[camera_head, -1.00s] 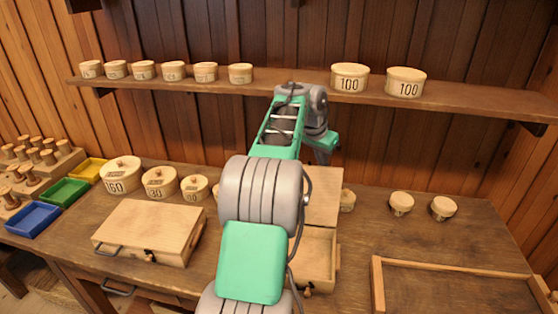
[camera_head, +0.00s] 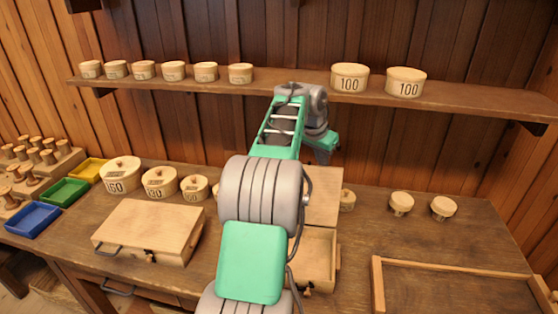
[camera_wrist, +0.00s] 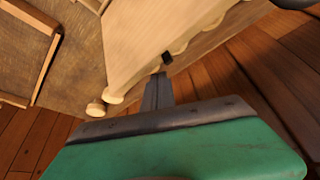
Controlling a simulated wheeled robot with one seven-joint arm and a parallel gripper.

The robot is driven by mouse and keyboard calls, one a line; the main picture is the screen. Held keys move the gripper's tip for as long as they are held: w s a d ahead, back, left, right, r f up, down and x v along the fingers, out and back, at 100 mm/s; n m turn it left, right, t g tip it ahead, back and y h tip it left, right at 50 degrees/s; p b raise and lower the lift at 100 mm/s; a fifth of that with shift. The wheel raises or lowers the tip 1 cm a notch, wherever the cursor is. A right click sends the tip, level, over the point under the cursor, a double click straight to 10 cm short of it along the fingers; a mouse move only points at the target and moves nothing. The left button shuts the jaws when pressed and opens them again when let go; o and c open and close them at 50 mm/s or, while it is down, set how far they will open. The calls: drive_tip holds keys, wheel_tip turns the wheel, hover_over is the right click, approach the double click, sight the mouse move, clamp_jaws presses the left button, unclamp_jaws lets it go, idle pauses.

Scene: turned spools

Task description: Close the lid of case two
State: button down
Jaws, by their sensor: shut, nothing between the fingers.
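An open wooden case shows partly behind my arm in the head view. Its lid (camera_head: 324,198) stands raised at the back, and its box (camera_head: 318,258) is below with a small clasp in front. A second wooden case (camera_head: 150,228) lies shut to the left, with a handle and clasp. I cannot read a number on either case. In the wrist view my gripper (camera_wrist: 162,80) is shut and empty, beside a large pale wooden panel (camera_wrist: 145,35) that looks like the raised lid. I cannot tell whether they touch.
A framed tray (camera_head: 450,288) lies at the front right. A shelf (camera_head: 290,90) with numbered tubs runs above. Colored bins (camera_head: 66,192) are at the far left.

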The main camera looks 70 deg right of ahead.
drive_tip(key=shift+f+b, duration=1.2)
drive_tip(key=shift+f, duration=0.55)
drive_tip(key=shift+a, duration=0.15)
drive_tip(key=shift+s+a+b, duration=0.35)
drive_tip(key=shift+a+b, duration=0.6)
drive_tip(key=shift+a, duration=0.35)
drive_tip(key=shift+s+a+b, duration=0.3)
drive_tip(key=shift+a+b, duration=0.7)
drive_tip(key=shift+a, duration=0.3)
drive_tip(key=shift+s+a+b, duration=0.35)
drive_tip(key=shift+a+b, duration=0.6)
drive_tip(key=shift+a, duration=0.35)
wheel_tip(320, 180, up, 8)
drive_tip(key=p, duration=0.8)
hover_over(323, 195)
drive_tip(key=a, duration=0.2)
drive_tip(key=shift+w, duration=0.3)
